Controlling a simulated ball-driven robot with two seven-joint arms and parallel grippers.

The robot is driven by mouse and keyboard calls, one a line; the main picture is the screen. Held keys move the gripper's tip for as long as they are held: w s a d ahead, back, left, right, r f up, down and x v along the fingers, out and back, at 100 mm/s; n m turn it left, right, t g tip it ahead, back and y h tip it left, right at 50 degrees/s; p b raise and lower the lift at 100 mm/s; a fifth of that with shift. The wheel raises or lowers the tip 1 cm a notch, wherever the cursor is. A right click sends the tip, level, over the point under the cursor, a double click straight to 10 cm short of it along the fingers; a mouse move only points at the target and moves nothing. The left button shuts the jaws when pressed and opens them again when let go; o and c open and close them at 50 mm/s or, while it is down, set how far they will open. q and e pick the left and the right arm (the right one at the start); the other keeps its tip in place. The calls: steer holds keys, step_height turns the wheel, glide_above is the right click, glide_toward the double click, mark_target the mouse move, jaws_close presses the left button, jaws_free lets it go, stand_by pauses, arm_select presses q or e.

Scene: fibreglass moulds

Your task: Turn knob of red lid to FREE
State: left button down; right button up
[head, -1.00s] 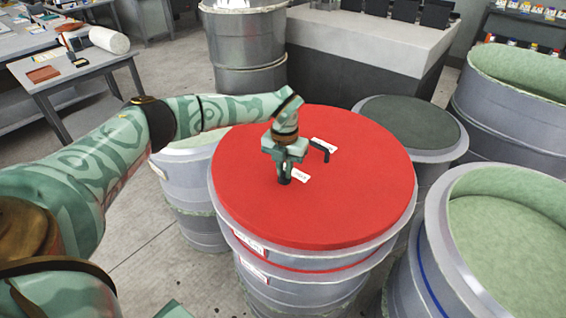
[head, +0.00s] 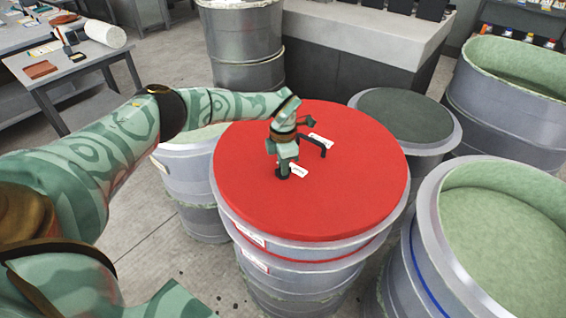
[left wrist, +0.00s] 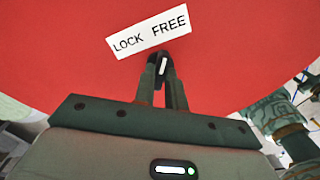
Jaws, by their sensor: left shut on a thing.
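The red lid (head: 345,200) lies on a large grey drum. Its small black knob (left wrist: 163,64) is between the fingertips of my left gripper (left wrist: 163,68), which is shut on it. A white mark on the knob points up, roughly at the word FREE on the white LOCK FREE label (left wrist: 150,31). In the head view, my left gripper (head: 284,168) stands over the knob (head: 283,174), beside the label (head: 298,170). My right gripper is not in view.
A black handle (head: 318,146) and a second white label (head: 321,138) are on the lid behind the gripper. Several drums stand close around, including a dark-topped one (head: 405,120) and an open one (head: 500,235) at right. A side table (head: 75,70) is at far left.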

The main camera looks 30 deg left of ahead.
arm_select(q)
steer(key=shift+m, duration=0.6)
steer(key=c, duration=1.4)
jaws_free()
steer(key=shift+c, duration=0.2)
steer(key=shift+r, duration=0.1)
step_height(320, 180, up, 16)
steer(key=p, duration=0.2)
steer(key=shift+p, duration=0.35)
